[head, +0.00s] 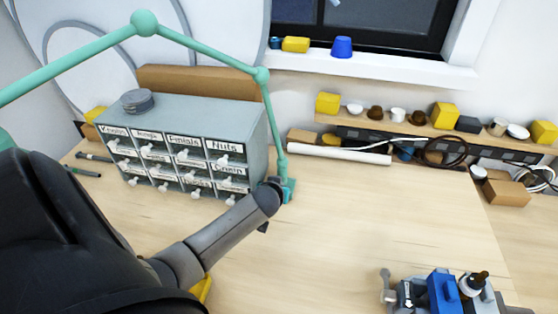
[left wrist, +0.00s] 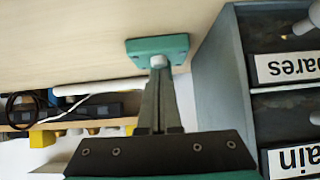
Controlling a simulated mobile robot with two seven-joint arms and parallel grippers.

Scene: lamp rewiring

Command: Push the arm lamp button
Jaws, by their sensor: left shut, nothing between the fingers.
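The green arm lamp (head: 270,115) stands on the table beside the drawer cabinet, its jointed arm reaching up and left. Its small green base (head: 290,188) is partly hidden by my left wrist. In the left wrist view the base (left wrist: 138,47) is a green square plate. A pale round piece on it (left wrist: 158,61), seemingly the button, is right at my fingertips; I cannot tell whether they touch. My left gripper (left wrist: 157,72) is shut and empty, pointing at the base. In the head view its fingers are mostly hidden at the end of my left arm. My right gripper is out of view.
The grey labelled drawer cabinet (head: 188,115) is close to my left gripper; it also shows in the left wrist view (left wrist: 213,75). A white roll (head: 340,153) lies behind the lamp. A blue item (head: 442,292) stands front right. The table's middle is clear.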

